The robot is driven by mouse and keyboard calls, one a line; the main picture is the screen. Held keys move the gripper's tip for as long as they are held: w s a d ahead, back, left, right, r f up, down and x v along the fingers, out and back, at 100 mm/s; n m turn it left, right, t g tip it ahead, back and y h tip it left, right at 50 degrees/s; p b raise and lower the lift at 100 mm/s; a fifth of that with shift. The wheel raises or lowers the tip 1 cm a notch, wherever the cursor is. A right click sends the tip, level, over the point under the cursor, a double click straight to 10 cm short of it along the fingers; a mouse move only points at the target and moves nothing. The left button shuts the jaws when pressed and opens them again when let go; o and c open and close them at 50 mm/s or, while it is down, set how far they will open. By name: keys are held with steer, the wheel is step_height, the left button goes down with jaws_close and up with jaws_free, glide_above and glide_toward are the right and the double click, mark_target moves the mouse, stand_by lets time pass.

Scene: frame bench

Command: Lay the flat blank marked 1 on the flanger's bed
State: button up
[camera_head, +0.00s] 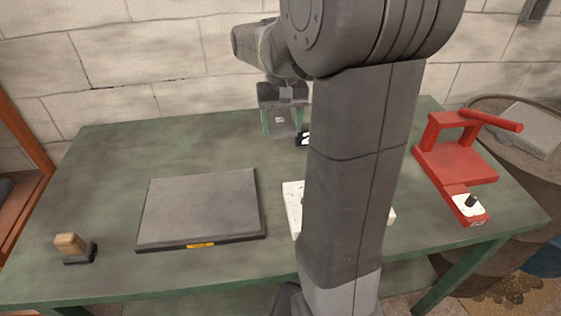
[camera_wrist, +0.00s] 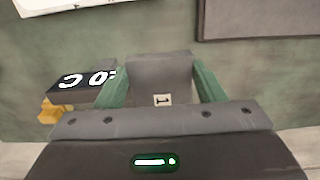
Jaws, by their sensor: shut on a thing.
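My gripper (camera_head: 283,122) is shut on a small grey flat blank (camera_wrist: 160,72) over the back of the green table. Its label (camera_wrist: 162,100) reads 1, and the blank also shows in the head view (camera_head: 286,130). The two green fingers grip it at its left and right edges. I cannot tell whether it touches the table. A red machine (camera_head: 455,163) at the table's right, with an upright frame and a bar handle, appears to be the flanger. Its flat red bed is bare. It stands well apart from my gripper.
A dark block with white marks (camera_wrist: 80,83) sits close beside the blank. A large grey plate (camera_head: 200,207) lies left of centre. A wooden-handled tool (camera_head: 72,247) is at front left. My arm partly hides a white sheet-like thing (camera_head: 292,205). The back left table is clear.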

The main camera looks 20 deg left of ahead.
mark_target(282, 174)
step_height(282, 174, down, 14)
steer(key=shift+f, duration=0.25)
stand_by(0.3)
steer(key=o, duration=1.1)
steer(key=shift+f+b, duration=0.2)
steer(key=shift+b, duration=0.1)
steer(key=o, duration=0.4)
steer(key=shift+r, duration=0.15)
